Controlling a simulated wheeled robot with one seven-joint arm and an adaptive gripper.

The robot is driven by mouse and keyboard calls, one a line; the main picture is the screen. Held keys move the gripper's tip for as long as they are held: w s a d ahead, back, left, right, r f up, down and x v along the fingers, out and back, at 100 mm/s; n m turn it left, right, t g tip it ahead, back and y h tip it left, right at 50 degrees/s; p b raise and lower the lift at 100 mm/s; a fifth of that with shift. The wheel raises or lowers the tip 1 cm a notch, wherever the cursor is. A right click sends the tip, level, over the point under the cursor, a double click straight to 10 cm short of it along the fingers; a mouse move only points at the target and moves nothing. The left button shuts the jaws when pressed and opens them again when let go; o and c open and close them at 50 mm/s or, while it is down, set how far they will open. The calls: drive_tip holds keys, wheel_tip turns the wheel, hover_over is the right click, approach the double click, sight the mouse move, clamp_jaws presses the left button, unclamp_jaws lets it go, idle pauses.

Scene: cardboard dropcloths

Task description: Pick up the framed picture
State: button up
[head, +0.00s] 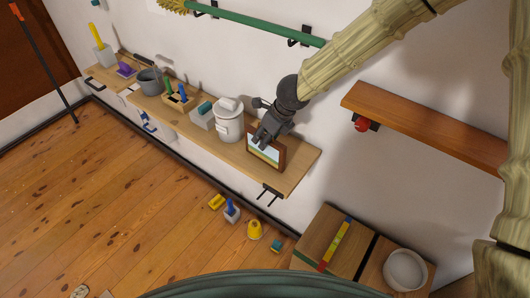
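The framed picture (267,158) stands on the right part of a wooden wall shelf, leaning slightly. It has a brown wooden frame and a light landscape image. My dark grey gripper (262,138) is at the frame's top edge, with its fingers pointing down over it and covering part of the upper side. The view is too small to tell whether the fingers are closed on the frame or only around it.
A white lidded canister (229,122) stands close left of the picture on the shelf (298,168). Further left are a grey box (203,117), a grey bucket (151,81) and a wooden organiser (178,100). A higher wooden shelf (430,122) is at right. A wooden box (318,232) stands below.

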drive_tip(key=shift+w+a+f+b, duration=0.1)
drive_tip(key=shift+f+b, duration=0.05)
drive_tip(key=shift+f, duration=0.2)
drive_tip(key=shift+w+a+f+b, duration=0.1)
drive_tip(key=shift+f+b, duration=0.05)
drive_tip(key=shift+f, duration=0.2)
clamp_jaws()
drive_tip(key=shift+r, duration=0.15)
